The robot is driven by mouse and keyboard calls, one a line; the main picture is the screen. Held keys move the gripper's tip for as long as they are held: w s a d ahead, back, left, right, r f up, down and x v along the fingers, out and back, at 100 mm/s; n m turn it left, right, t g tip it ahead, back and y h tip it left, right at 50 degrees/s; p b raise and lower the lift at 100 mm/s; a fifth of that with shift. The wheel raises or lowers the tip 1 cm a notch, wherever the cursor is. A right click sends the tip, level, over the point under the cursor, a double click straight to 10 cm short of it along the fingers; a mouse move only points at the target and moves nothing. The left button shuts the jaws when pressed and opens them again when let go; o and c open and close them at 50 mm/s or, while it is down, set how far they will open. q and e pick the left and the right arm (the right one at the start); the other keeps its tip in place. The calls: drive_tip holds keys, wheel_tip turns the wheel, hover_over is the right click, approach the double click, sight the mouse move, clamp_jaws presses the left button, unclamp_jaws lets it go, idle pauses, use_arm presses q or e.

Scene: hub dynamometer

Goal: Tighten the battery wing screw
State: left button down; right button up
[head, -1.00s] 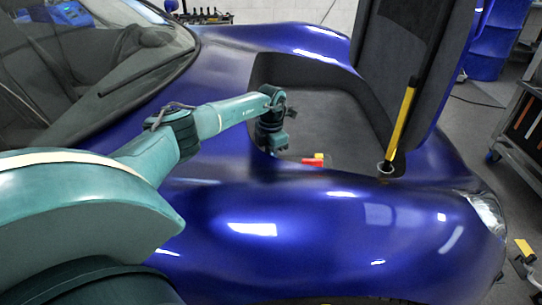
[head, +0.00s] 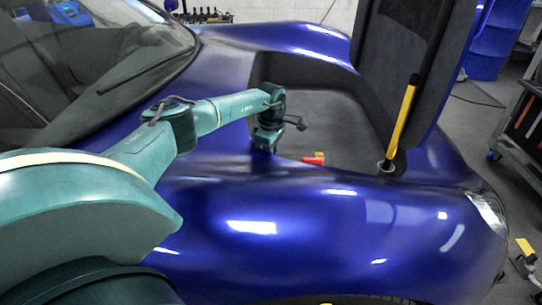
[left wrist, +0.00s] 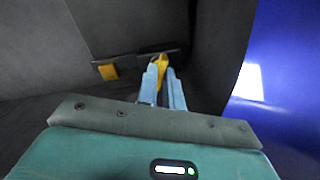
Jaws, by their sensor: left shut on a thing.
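In the left wrist view, the two light-blue fingers of my left gripper (left wrist: 162,71) are shut on a yellow wing screw (left wrist: 161,59). The screw is at the right part of a dark bar (left wrist: 137,59) low in the car's front compartment, and the fingers hide part of it. A second yellow piece (left wrist: 107,71) is at the bar's left end. In the head view my left arm reaches over the fender into the compartment, and the fender edge hides the fingers and the screw. My right gripper is in neither view.
The dark front compartment (head: 330,115) is open, with a blue fender (head: 300,220) along its near side. A yellow strut (head: 402,122) stands at the right by the raised lid (head: 440,60).

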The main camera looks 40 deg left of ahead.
use_arm(q)
drive_tip(key=m, duration=0.5)
drive_tip(key=shift+m+b, duration=0.3)
drive_tip(key=shift+b, duration=0.05)
drive_tip(key=m, duration=0.4)
drive_tip(key=shift+m+b, duration=0.45)
drive_tip(key=shift+m, duration=1.35)
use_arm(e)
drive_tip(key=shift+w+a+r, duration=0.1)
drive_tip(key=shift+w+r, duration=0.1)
use_arm(q)
drive_tip(key=c, duration=1.5)
unclamp_jaws()
drive_tip(key=shift+c, duration=0.2)
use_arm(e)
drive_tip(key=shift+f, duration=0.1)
